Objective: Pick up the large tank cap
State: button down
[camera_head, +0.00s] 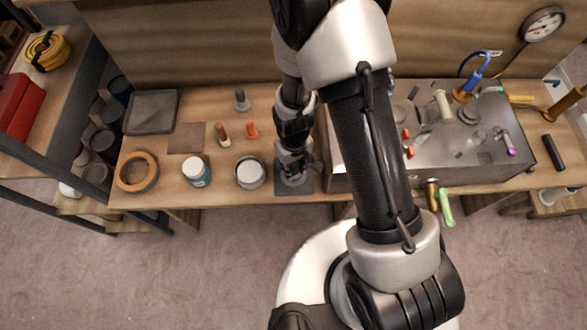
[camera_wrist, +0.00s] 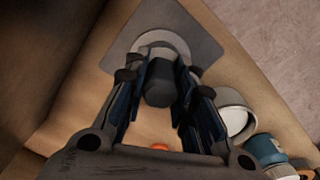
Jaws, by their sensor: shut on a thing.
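The large tank cap (camera_wrist: 165,42) is a round grey disc with a dark cylindrical knob on top. It sits on or just above a dark square mat (camera_wrist: 190,20) in the wrist view. My gripper (camera_wrist: 158,80) is shut on the cap's knob, with a finger on each side of it. In the head view my gripper (camera_head: 292,165) points down over the dark mat (camera_head: 310,184) at the bench's front edge, and the cap's grey rim (camera_head: 292,180) shows below the fingers. I cannot tell whether the cap touches the mat.
A metal tank (camera_head: 450,145) with fittings stands to the right, close to my arm.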

notch_tip(320, 180, up, 20)
jog(key=p, duration=0.6)
jog(key=shift+p, duration=0.35)
